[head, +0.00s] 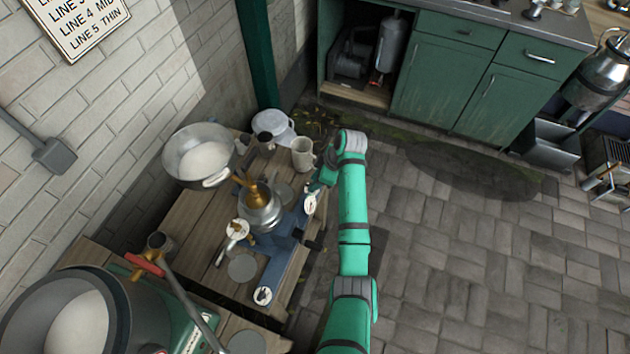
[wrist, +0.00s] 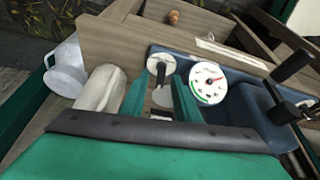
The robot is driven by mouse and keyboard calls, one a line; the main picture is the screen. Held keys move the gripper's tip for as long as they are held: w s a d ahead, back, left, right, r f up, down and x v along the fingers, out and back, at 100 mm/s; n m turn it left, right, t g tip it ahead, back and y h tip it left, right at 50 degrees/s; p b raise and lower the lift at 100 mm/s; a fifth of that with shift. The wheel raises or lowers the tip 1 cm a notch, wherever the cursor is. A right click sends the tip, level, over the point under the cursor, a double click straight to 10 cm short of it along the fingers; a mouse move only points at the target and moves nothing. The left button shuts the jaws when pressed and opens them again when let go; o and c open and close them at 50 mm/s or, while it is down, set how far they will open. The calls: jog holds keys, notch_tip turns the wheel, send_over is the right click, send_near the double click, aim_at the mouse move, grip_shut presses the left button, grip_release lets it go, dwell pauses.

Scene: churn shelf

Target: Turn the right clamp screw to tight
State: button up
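A blue clamp frame (head: 286,255) stands on the wooden table with a metal vessel and brass top (head: 260,205) in it. In the wrist view, a small dark-handled screw (wrist: 160,72) shows at the frame's near end, above a pale disc. A second dark T-handled screw (wrist: 288,72) stands at the right. I cannot tell for sure which is the right clamp screw. My gripper (wrist: 160,88) has its two green fingers apart, with the small screw between or just beyond their tips; contact cannot be told. In the head view, my gripper (head: 318,186) is at the frame's upper end, partly hidden by my arm.
A white gauge (wrist: 208,83) with a red needle and green arc sits close beside the fingers. A pale mug (head: 303,154) stands near my gripper. The paved floor at right is clear.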

jog(key=shift+a+f, duration=0.1)
jog(key=shift+f, duration=0.05)
jog(key=shift+a, duration=0.1)
grip_shut()
